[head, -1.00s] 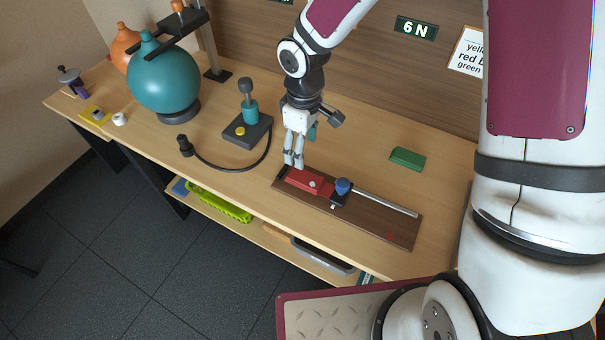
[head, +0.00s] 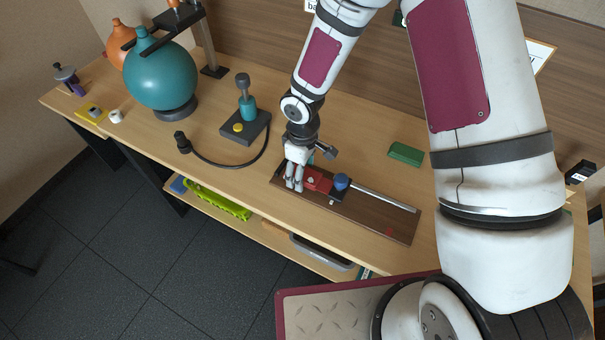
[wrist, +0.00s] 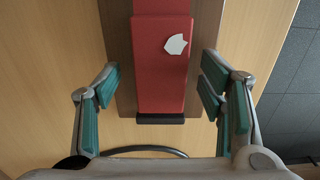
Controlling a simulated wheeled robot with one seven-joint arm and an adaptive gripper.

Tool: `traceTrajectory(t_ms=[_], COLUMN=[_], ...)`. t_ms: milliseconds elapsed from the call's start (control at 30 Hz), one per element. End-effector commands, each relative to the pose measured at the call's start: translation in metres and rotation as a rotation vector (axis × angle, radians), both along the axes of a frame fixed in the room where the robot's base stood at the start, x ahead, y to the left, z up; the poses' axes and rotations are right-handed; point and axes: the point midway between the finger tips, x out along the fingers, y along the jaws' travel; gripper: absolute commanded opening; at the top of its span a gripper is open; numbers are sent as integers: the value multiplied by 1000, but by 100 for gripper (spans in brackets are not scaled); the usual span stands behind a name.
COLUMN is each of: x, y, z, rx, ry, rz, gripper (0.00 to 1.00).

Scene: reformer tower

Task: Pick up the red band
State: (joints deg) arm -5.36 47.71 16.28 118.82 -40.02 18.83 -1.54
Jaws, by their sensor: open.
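A red block (head: 318,180) with a pale mark sits at the left part of a dark wooden board (head: 385,222) on the bench. It also shows in the wrist view (wrist: 158,75), with a dark strip at its near end. I cannot tell whether this block or something else is the red band. My gripper (head: 293,183) points down at the block's left end. In the wrist view its teal-padded fingers stand apart on either side of the block, with gaps. It is open and holds nothing. It hides part of the block in the head view.
Beside the block are a blue knob (head: 341,181) and a metal rod (head: 383,197). A green block (head: 406,154) lies behind. To the left stand a black base with a teal post (head: 249,107), a hose and a large teal flask (head: 160,76). The bench right of the green block is mostly hidden by my arm.

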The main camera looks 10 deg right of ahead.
Motion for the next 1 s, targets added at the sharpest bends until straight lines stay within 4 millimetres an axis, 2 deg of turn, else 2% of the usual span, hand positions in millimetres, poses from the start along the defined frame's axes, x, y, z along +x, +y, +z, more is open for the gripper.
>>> traceTrajectory(t_ms=[167, 300, 400, 467, 500, 767, 1000], x=[0, 0, 0, 0, 0, 0, 1], y=[0, 0, 0, 0, 0, 0, 0], z=[0, 0, 0, 0, 0, 2, 22], rx=[0, 0, 0, 0, 0, 1, 1], ry=[0, 0, 0, 0, 0, -1, -3], rz=[0, 0, 0, 0, 0, 0, 0], gripper=[63, 32, 14, 14, 10, 9, 9])
